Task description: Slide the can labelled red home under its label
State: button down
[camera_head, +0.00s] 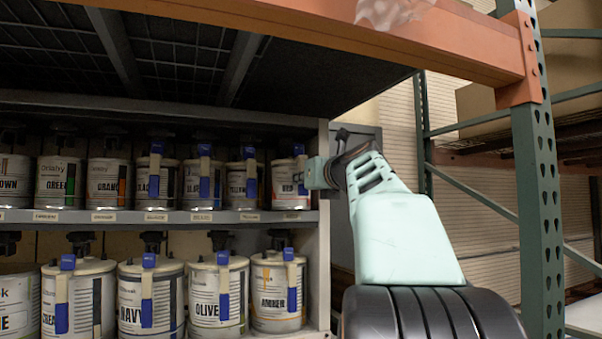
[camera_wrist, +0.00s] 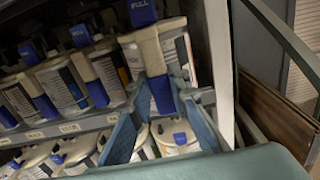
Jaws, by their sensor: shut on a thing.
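The can labelled red (camera_head: 289,190) is at the right end of the upper shelf, beside the grey end panel. It is white with a coloured band low down and a pale handle with a blue tag. Its lettering is partly hidden. In the wrist view it is the rightmost upper can (camera_wrist: 178,52). In the head view the fingertips are mostly hidden by the panel and wrist.
The yellow can (camera_head: 240,187) stands close on the left in a row of several cans. The grey end panel (camera_head: 323,240) is close on the right. The olive can (camera_head: 217,300) and others fill the lower shelf. An orange beam (camera_head: 400,40) and green post (camera_head: 538,200) stand nearer.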

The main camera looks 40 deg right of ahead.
jog(key=shift+w+r, duration=0.25)
jog(key=shift+s+r, duration=0.15)
dwell(0.3)
jog(key=shift+r+t, duration=0.15)
jog(key=shift+t, duration=0.15)
jog(key=shift+w+d+f+b, duration=0.1)
jog(key=shift+w+f+b, duration=0.2)
jog(key=shift+f, duration=0.1)
jog(key=shift+w, duration=0.1)
dwell(0.3)
jog(key=shift+p+x, duration=0.85)
jog(key=shift+x, duration=0.35)
